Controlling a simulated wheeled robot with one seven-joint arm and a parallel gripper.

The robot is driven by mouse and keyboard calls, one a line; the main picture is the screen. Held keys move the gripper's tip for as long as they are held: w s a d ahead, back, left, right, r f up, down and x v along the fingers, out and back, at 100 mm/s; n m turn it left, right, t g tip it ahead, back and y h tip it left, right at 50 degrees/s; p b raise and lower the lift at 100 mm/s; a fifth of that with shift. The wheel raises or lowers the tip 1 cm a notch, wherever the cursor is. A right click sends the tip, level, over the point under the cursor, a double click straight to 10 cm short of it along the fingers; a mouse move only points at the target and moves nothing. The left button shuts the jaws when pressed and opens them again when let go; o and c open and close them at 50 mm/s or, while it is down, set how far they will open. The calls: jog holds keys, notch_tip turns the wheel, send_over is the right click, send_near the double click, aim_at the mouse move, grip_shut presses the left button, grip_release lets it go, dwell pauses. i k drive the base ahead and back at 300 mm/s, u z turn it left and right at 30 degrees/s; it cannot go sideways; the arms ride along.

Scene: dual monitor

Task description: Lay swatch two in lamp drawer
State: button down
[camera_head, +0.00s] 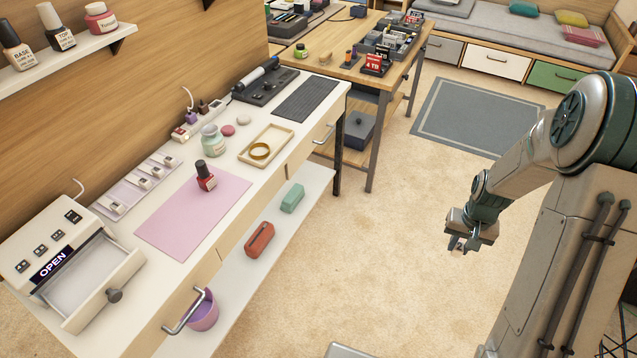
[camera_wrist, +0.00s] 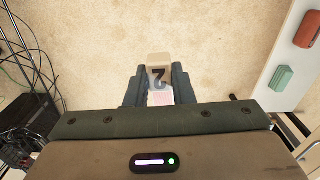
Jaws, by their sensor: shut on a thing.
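My gripper (camera_head: 460,247) is shut on swatch two (camera_wrist: 159,60), a small clear plate marked "2" with a pinkish end, seen between the fingers in the wrist view (camera_wrist: 159,83). In the head view my gripper hangs over the open floor, well right of the desk, and the swatch is too small there to make out clearly. The white lamp unit (camera_head: 40,243) with a lit "OPEN" display stands at the desk's left end. Its drawer (camera_head: 88,277) is pulled out, and the visible inside looks empty. The drawer has a dark round knob (camera_head: 114,295).
A rack with several swatches (camera_head: 138,183) lies behind the pink mat (camera_head: 182,222), where a red polish bottle (camera_head: 206,177) stands. A wooden tray (camera_head: 264,148) holds a gold ring. Open carpet separates my arm from the desk.

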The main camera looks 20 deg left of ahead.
aim_at(90, 293)
jog(key=z, duration=1.1)
jog(key=k, duration=2.3)
jog(key=u, duration=2.4)
